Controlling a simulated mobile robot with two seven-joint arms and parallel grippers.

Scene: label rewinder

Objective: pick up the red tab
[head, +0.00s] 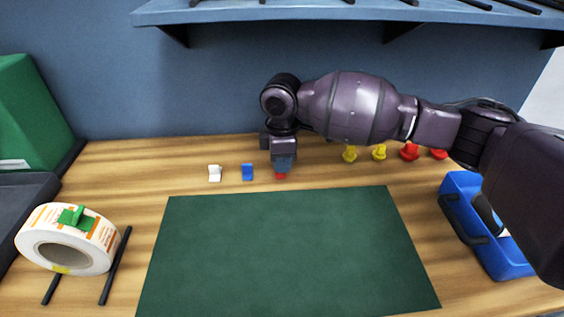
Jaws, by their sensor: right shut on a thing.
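The red tab (281,176) is at the back of the wooden table, just behind the green mat. Only its lower part shows below my right gripper (282,165), which points down over it. The right gripper is shut on the red tab and hides its upper part. Whether the tab still touches the table cannot be told. A blue tab (247,172) and a white tab (214,173) stand in a row to its left. My left gripper is not in view.
The green mat (290,250) is bare. A label roll (70,240) with a green tab on it stands at the left. Yellow and red knobbed pieces (379,152) stand back right. A blue bin (490,240) is at the right. A shelf (350,12) overhangs the back.

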